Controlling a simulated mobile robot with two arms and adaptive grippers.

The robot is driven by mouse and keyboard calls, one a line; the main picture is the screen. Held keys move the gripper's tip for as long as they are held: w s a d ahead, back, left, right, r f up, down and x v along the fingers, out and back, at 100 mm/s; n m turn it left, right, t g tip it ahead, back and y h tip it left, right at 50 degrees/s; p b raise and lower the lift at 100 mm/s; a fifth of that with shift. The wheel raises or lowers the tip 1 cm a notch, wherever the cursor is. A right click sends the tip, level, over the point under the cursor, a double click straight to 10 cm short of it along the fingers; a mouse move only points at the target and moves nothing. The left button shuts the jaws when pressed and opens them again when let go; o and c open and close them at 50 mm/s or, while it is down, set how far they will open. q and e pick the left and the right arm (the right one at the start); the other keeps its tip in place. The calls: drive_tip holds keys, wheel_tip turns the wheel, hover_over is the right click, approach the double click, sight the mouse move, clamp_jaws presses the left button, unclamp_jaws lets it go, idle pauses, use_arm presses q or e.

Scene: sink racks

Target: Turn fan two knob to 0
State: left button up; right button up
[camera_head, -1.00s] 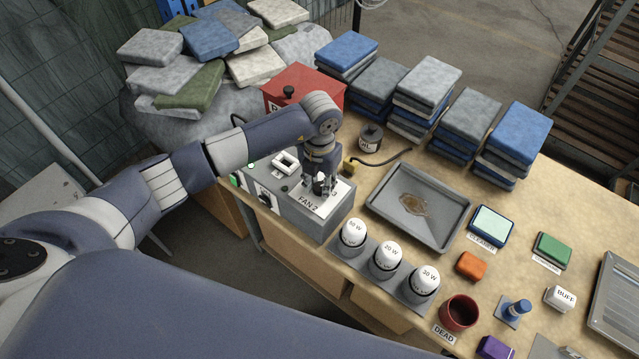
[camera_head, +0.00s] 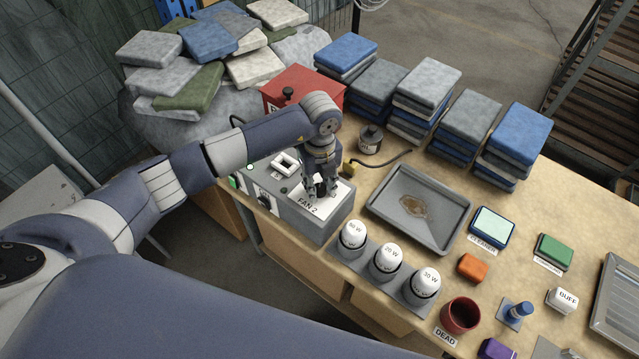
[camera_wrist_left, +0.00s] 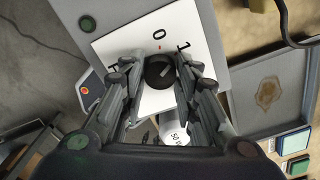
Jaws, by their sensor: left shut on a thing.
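The FAN 2 panel is a white plate (camera_head: 306,204) on top of a grey box (camera_head: 322,225). Its black round knob (camera_wrist_left: 160,71) shows in the left wrist view, with a pale mark on its face. A "0" and a "1" are printed on the plate (camera_wrist_left: 205,35) beyond the knob, with a partly hidden mark to the left. My left gripper (camera_head: 322,192) points down onto the panel. In the left wrist view its fingers (camera_wrist_left: 160,78) are shut on the knob from both sides. The exact setting of the knob is hard to read. My right gripper is not in view.
A red box (camera_head: 315,85) stands behind the arm. Stacked cloths (camera_head: 427,80) line the back.

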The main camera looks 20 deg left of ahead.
sight(320, 188)
use_arm(q)
drive_tip(key=n, duration=0.4)
drive_tip(key=shift+n, duration=0.3)
drive_tip(key=shift+w+n+p, duration=0.1)
drive_tip(key=shift+n+p, duration=0.45)
drive_tip(key=shift+n, duration=0.95)
drive_tip(key=o, duration=1.1)
wheel_tip(320, 188, up, 12)
